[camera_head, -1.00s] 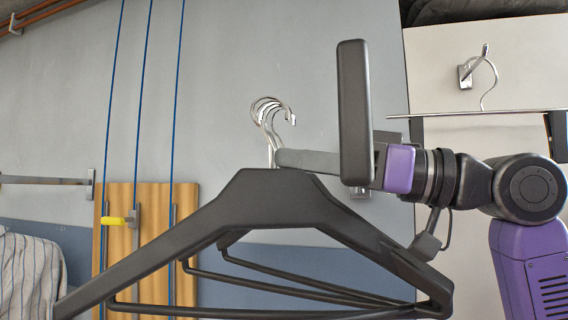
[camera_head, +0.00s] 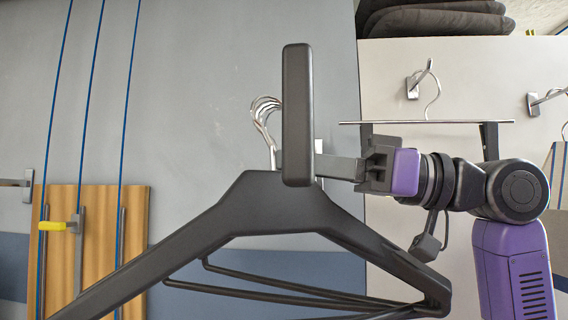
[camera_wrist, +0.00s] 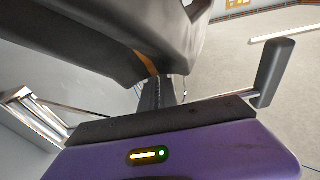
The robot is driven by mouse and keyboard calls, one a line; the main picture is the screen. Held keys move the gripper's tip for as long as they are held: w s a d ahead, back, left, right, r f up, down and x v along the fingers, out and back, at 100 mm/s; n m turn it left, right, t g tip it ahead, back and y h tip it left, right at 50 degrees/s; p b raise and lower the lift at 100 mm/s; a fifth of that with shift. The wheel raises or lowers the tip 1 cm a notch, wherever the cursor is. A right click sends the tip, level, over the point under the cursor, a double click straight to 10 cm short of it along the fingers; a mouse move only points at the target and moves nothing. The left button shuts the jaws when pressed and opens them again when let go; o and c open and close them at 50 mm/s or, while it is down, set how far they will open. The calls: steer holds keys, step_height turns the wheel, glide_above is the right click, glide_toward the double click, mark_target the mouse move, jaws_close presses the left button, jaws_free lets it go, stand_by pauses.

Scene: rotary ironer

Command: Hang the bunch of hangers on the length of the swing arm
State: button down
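The bunch of black hangers (camera_head: 255,205) hangs level, its steel hooks (camera_head: 265,108) bunched above the crest. My gripper (camera_head: 338,167) reaches in from the right with its fingers at the hanger neck and seems shut on it; its tips are hidden. The swing arm shows mainly as its upright black end piece (camera_head: 297,115), just right of the hooks and overlapping my fingers and the hanger shoulder in the picture. The wrist view shows this end piece (camera_wrist: 272,72) on a thin rod at right. Dark hanger bodies (camera_wrist: 90,40) fill its upper left.
Dark folded pads (camera_head: 435,18) lie on top of a pale panel. A wooden board (camera_head: 120,235) with blue cords and a yellow clip (camera_head: 58,226) stands at left.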

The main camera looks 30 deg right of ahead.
mark_target(336, 217)
steer(key=shift+r+v, duration=0.15)
steer(key=shift+v, duration=0.65)
steer(key=shift+r+v, duration=0.1)
steer(key=shift+v, duration=0.7)
steer(key=shift+s+d+f+b, duration=0.2)
steer(key=shift+d+f+b, duration=0.05)
steer(key=shift+f+b, duration=0.25)
steer(key=shift+s+d+f+b, duration=0.2)
steer(key=shift+f+b, duration=0.25)
steer(key=shift+f, duration=0.1)
steer(key=shift+f+b, duration=0.35)
steer(key=shift+f, duration=0.05)
steer(key=c, duration=1.6)
jaws_free()
steer(key=shift+o, duration=0.2)
steer(key=b+v, duration=0.2)
steer(key=v, duration=0.6)
steer(key=shift+w, duration=0.1)
